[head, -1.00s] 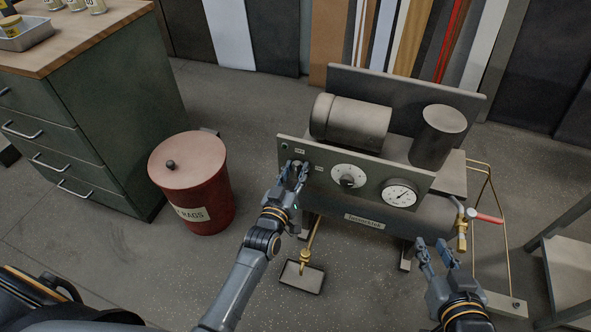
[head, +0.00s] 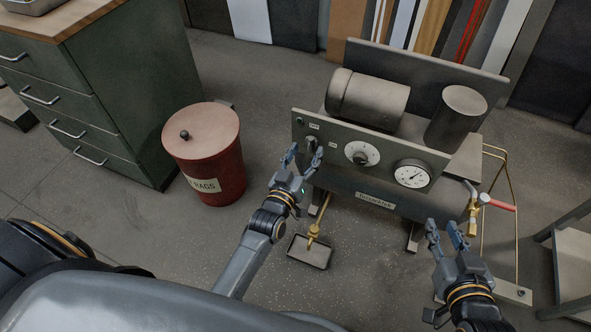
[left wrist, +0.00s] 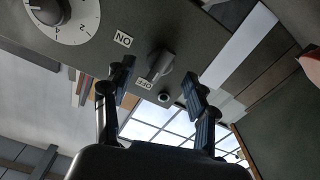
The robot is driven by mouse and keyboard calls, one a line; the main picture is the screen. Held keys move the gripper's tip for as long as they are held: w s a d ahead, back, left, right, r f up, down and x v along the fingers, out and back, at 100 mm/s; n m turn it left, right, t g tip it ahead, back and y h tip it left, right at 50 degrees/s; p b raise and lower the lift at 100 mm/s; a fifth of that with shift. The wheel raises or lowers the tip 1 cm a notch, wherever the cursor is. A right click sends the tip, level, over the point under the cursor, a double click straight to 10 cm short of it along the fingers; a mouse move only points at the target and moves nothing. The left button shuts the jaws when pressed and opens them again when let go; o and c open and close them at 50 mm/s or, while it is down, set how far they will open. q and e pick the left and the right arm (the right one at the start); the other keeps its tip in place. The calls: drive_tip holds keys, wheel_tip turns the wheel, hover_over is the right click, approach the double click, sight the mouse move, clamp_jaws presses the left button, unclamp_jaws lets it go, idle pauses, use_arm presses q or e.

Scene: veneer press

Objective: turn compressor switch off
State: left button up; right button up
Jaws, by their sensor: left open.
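The compressor (head: 390,170) stands on the floor, its grey front panel facing me. The compressor switch, a grey rotary knob (left wrist: 160,65), sits at the panel's left end between an ON label (left wrist: 123,40) and a second label (left wrist: 145,83) that seems to read OFF. Its ridge slants toward the second label, but I cannot tell which end is the pointer. My left gripper (head: 304,158) is open, its fingers apart just short of the knob, holding nothing. In the head view the gripper partly covers the knob. My right gripper (head: 447,234) is open and empty, in front of the compressor's right end.
The panel also carries a white dial (head: 361,154) and a pressure gauge (head: 412,174). A red-handled valve (head: 498,204) is at the right end. A red rags bin (head: 206,160) stands left of the compressor. A small drip tray (head: 309,252) lies on the floor below.

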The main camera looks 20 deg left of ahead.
use_arm(q)
drive_tip(key=s, duration=0.9)
drive_tip(key=shift+a, duration=0.15)
drive_tip(key=shift+r, duration=0.1)
